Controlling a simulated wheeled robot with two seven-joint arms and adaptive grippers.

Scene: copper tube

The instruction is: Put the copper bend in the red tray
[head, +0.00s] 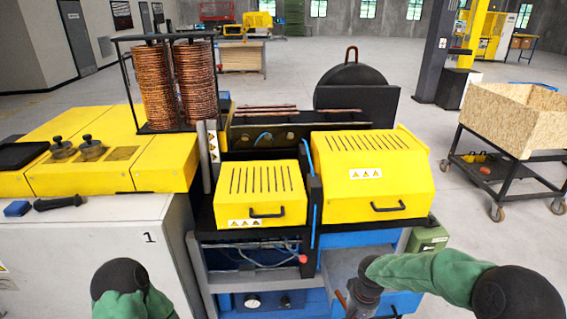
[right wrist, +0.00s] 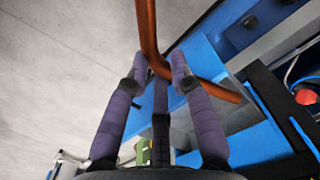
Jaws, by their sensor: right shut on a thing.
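The copper bend (right wrist: 148,32) is in the right wrist view, one leg running up out of the picture and the other slanting down to the right. My right gripper (right wrist: 160,72) has its purple-grey fingers closed around it near the corner. In the head view the right gripper (head: 359,299) is low in front of the machine's grey shelf, with a small part of the copper bend (head: 342,301) showing at its left. My left arm enters at the bottom left, but its gripper is out of view. I cannot make out a red tray in either view.
The yellow and blue machine (head: 262,190) fills the middle, with copper coils (head: 153,85) at its back left. A wooden bin (head: 512,118) on a black trolley stands at the right. Grey floor lies open between machine and trolley. A green box (head: 428,239) stands beside the machine.

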